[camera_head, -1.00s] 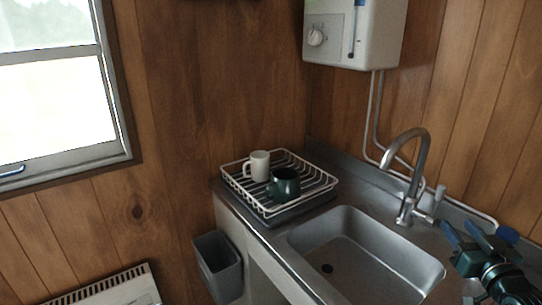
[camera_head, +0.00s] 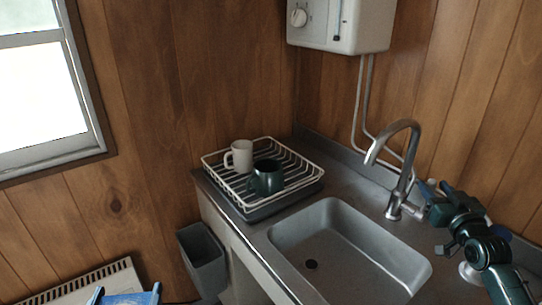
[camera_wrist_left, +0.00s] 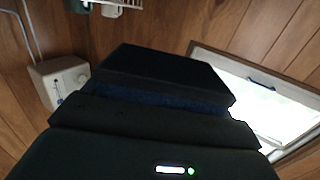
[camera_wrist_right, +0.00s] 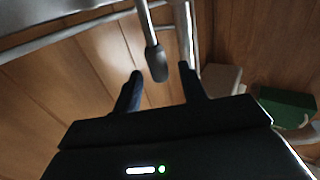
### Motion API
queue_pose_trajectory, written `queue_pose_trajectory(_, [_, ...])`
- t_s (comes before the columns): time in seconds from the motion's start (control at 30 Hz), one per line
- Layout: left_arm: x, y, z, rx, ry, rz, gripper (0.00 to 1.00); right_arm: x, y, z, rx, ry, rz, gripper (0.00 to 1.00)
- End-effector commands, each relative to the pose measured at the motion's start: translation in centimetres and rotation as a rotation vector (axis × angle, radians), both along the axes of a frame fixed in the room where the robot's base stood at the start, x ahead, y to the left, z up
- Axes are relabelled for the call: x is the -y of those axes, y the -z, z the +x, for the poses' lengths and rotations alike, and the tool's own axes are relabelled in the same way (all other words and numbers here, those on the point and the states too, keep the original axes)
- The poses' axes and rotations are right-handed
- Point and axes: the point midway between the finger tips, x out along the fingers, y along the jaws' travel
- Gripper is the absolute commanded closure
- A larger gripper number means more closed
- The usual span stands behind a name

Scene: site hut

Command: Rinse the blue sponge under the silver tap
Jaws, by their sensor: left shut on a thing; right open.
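The silver tap (camera_head: 409,170) arches over the back right of the sink (camera_head: 290,235); no water shows at its spout. My right gripper (camera_head: 430,198) is open beside the tap's base. In the right wrist view, the tap's lever (camera_wrist_right: 155,62) stands between the two spread fingers (camera_wrist_right: 160,85), with no clear contact. At the bottom left of the head view, my left gripper (camera_head: 127,294) is shut on the light blue sponge (camera_head: 132,299), partly cut off by the frame edge. In the left wrist view a dark block, seemingly the shaded sponge, fills the middle.
A white wire dish rack (camera_head: 300,160) on the left drainer holds a white mug (camera_head: 241,155) and a dark green mug (camera_head: 267,178). A grey bin (camera_head: 203,258) hangs at the counter's left side. A white water heater (camera_head: 345,22) is on the wall above. The sink basin is empty.

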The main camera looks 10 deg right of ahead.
Motion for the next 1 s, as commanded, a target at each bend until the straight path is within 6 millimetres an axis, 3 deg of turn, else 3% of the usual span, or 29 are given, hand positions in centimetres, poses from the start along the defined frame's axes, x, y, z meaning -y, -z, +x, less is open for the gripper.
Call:
queue_pose_trajectory(0.23, [0.0,-0.2,0.0,0.000,0.000,0.000,0.38,0.5,-0.1,3.4,0.001,0.000,0.001,0.58])
queue_pose_trajectory(0.67, [0.0,-0.2,0.0,0.000,0.000,0.000,0.38,0.6,0.0,4.2,0.000,0.000,0.000,0.59])
queue_pose_trajectory(1.0, [0.0,-0.2,0.0,0.000,0.000,0.000,0.38,0.6,0.0,4.1,0.000,0.000,0.000,0.87])
